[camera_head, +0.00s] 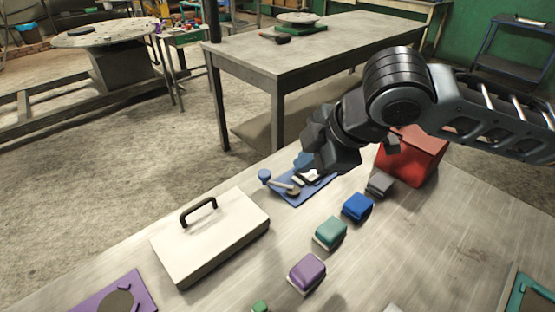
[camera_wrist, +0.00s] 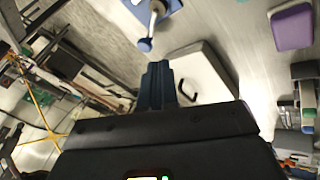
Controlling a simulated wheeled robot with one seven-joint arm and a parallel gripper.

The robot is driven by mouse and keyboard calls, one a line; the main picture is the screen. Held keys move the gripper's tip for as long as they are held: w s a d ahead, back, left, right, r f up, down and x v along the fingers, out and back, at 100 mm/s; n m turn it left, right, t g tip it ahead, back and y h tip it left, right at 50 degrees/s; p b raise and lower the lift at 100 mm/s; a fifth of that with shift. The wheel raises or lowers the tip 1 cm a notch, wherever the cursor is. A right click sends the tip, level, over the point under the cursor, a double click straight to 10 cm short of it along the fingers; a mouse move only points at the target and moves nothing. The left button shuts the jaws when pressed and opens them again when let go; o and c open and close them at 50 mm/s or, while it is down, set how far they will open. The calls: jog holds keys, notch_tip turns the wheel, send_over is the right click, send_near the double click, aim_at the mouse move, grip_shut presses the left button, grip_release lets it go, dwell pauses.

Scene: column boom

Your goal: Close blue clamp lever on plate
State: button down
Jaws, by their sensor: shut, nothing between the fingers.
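The clamp lever (camera_head: 280,182) is a pale grey arm with a round blue knob at its left end, pivoting on a blue plate (camera_head: 290,201) on the workbench. A white and black clamp part sits on the plate's right side. In the wrist view, the lever (camera_wrist: 153,20) and knob show at the top, just above the fingertips, with the plate (camera_wrist: 172,5) at the edge. My gripper (camera_head: 303,160) is at the plate's far side, right of the knob. Its blue fingers (camera_wrist: 157,66) are shut and empty; contact with the lever cannot be told.
A white case with a black handle (camera_head: 180,248) lies left of the plate. Blue (camera_head: 357,207), teal (camera_head: 331,232) and purple (camera_head: 307,272) blocks stand in a row to the right. A red box (camera_head: 420,165) is behind my arm. A purple plate (camera_head: 120,295) lies front left.

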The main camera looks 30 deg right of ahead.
jog(key=shift+s+a+r+y, duration=0.2)
jog(key=shift+s+a+y, duration=0.2)
jog(key=shift+s+a, duration=0.55)
jog(key=shift+w+d, duration=0.1)
jog(key=p+x, duration=0.1)
jog(key=x, duration=0.8)
jog(key=shift+w+f, duration=0.1)
jog(key=shift+f, duration=0.05)
jog(key=w, duration=0.2)
jog(key=w+p, duration=0.1)
jog(key=shift+d+f, duration=0.3)
jog(key=shift+f, duration=0.1)
jog(key=shift+w+d+f, duration=0.1)
jog(key=shift+w+f, duration=0.05)
jog(key=shift+w, duration=0.4)
jog(key=shift+w+m, duration=0.15)
jog(key=shift+m, duration=0.15)
